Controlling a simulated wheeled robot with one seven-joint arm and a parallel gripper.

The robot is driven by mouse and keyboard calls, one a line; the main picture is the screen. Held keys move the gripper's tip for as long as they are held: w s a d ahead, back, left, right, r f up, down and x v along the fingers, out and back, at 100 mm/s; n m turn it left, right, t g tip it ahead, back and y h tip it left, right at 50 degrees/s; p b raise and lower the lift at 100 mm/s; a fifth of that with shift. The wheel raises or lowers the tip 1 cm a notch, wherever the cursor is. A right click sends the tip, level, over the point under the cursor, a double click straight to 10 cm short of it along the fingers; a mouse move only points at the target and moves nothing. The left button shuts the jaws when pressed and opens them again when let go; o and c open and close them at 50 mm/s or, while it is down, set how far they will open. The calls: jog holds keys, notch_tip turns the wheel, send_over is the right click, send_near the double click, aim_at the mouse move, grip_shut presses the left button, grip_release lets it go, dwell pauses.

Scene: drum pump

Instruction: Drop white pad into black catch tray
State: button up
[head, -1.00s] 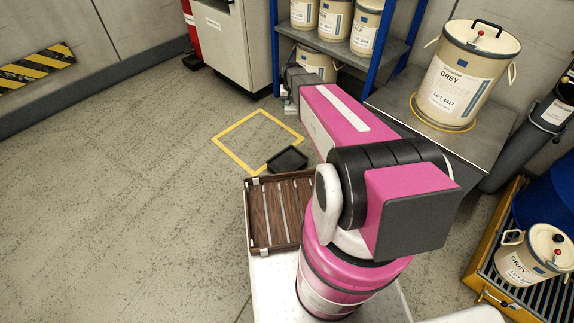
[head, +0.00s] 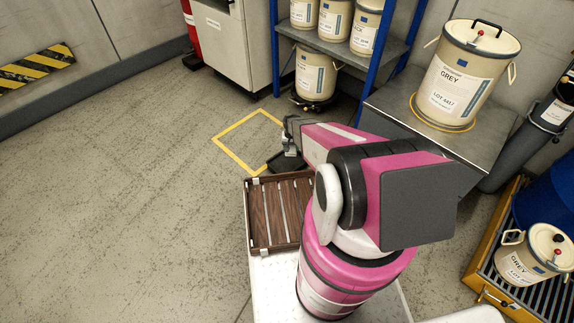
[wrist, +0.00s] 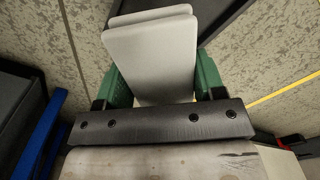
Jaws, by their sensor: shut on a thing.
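My gripper (head: 290,152) is over the black catch tray (head: 282,164) in the head view and hides part of it. The tray lies on the floor at the near corner of the yellow outline. In the wrist view, my gripper (wrist: 152,85) has green fingers shut on the white pad (wrist: 150,62), one at each side. A second pale edge shows behind the pad's far end; I cannot tell if it is a fold or another layer. A dark rim, apparently the tray (wrist: 225,14), shows beyond the pad. The pad is apart from the floor; its height above the tray is unclear.
A brown slatted crate (head: 250,215) sits on my near side. A blue-posted shelf (head: 383,38) with drums stands behind, with a drum (head: 316,75) under it. Open floor lies left.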

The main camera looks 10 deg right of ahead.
jog(key=shift+f, duration=2.7)
jog(key=o, duration=0.9)
notch_tip(320, 180, up, 11)
jog(key=shift+f, duration=0.1)
